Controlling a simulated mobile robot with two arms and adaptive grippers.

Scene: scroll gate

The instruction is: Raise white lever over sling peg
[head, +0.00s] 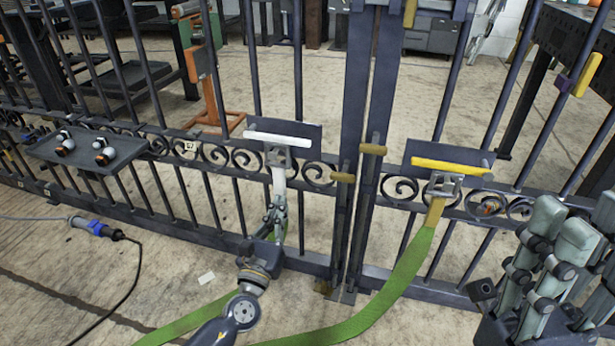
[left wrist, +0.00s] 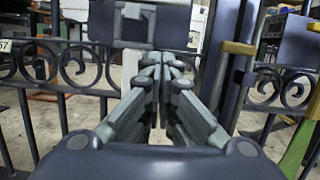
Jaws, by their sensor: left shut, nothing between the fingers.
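The white lever (head: 278,139) is a horizontal white bar on a dark plate on the gate's left leaf. A pale strap end (head: 279,178) hangs from the metal bracket (head: 277,157) below it. My left gripper (head: 277,205) is shut and empty, pointing up just below the bracket, in front of the strap. Its closed fingers show in the left wrist view (left wrist: 166,62), with a pale strip (left wrist: 131,70) beside them on the left. I cannot tell whether they touch it. A short peg (head: 249,127) shows at the plate's left. My right gripper (head: 560,255) is partly in view at lower right.
A yellow lever (head: 450,166) sits on the right leaf, with a green sling (head: 385,300) hanging from its bracket to the floor. Tan-handled bolts (head: 372,149) are at the centre posts. A shelf (head: 75,155) with small items and a cable plug (head: 95,227) are at left.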

